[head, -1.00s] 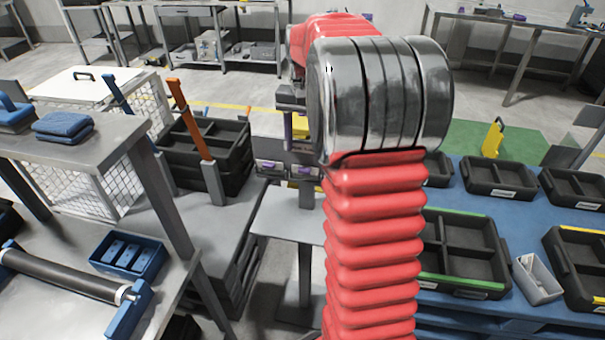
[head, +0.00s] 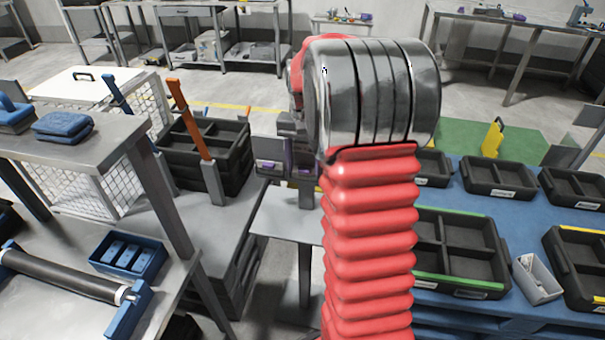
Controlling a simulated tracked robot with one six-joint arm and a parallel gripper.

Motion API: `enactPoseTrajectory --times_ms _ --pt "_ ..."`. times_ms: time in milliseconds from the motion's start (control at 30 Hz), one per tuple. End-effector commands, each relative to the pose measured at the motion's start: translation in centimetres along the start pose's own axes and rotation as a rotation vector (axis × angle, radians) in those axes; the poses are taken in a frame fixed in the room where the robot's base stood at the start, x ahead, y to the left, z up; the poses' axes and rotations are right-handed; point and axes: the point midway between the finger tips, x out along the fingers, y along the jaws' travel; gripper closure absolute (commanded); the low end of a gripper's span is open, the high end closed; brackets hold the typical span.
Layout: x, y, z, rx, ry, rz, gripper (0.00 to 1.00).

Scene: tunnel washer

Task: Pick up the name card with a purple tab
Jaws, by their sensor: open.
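A small grey holder (head: 270,150) stands on a post by a small grey table, left of my arm. Purple tabs (head: 268,164) show on its front with pale card-like pieces. They are too small to tell one name card from another. My gripper (head: 290,128) is a dark grey shape just left of my arm's metal wrist, over or in front of the holder's right side. My red arm and wrist hide most of it. It is open; its fingertips and any contact with a card cannot be made out.
The small grey table (head: 285,215) is bare where it shows. Black trays (head: 205,150) and an orange-handled lever (head: 190,118) stand to the left. Black bins (head: 460,250) and a grey cup (head: 537,278) sit on a blue pallet (head: 520,225) at right.

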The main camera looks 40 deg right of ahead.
Motion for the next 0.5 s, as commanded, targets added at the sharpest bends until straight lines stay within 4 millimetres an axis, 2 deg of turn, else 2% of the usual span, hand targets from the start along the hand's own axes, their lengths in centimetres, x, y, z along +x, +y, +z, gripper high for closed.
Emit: enactPoseTrajectory --times_ms 133,500 --pt "0.95 -0.02 -0.01 0.0 0.001 0.0 0.5" --pt "0.96 -0.04 -0.01 -0.001 0.001 -0.001 0.5"
